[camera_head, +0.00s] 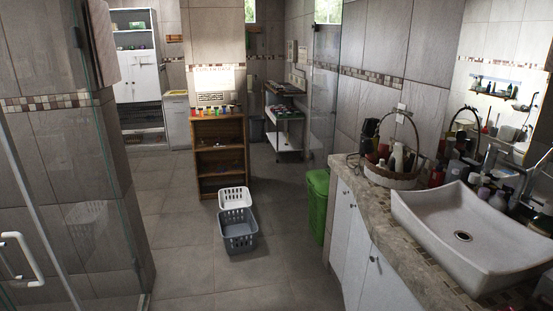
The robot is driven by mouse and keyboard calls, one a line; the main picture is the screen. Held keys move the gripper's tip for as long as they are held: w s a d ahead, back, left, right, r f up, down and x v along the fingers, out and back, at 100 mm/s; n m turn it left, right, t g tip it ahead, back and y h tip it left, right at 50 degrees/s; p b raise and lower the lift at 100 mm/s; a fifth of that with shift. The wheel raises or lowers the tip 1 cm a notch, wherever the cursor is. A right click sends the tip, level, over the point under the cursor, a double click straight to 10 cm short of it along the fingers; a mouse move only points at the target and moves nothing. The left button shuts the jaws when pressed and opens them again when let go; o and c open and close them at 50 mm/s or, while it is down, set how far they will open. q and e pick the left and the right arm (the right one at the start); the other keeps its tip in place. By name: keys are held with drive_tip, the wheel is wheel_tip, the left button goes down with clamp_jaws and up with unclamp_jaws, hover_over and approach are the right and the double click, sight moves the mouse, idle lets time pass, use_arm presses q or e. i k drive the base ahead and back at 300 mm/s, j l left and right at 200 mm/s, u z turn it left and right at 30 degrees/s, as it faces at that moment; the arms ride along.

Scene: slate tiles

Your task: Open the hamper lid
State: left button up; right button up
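No thing here is clearly a hamper with a lid. A white box-shaped unit (179,124) with a yellowish top edge stands at the back left; it is too small to tell whether it is the hamper or how its top stands. A green bin (317,207) stands on the floor left of the vanity; its top looks closed. A grey slatted basket (238,238) and a white slatted basket (233,194) stand on the floor in the middle, with open tops. Neither of my grippers shows in the head view.
A wooden shelf (220,157) stands behind the baskets. A stone-topped vanity (362,212) with a sink (463,233) fills the right. A glass panel with a handle (24,257) is at the left. The tiled floor (180,240) left of the baskets is clear.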

sight(319, 179)
drive_tip(key=i+u, duration=0.25)
drive_tip(key=i, duration=1.45)
drive_tip(key=i+z, duration=0.15)
drive_tip(key=i, duration=0.7)
drive_tip(key=i+j+z, duration=0.15)
drive_tip(key=i, duration=0.7)
drive_tip(key=j, duration=0.05)
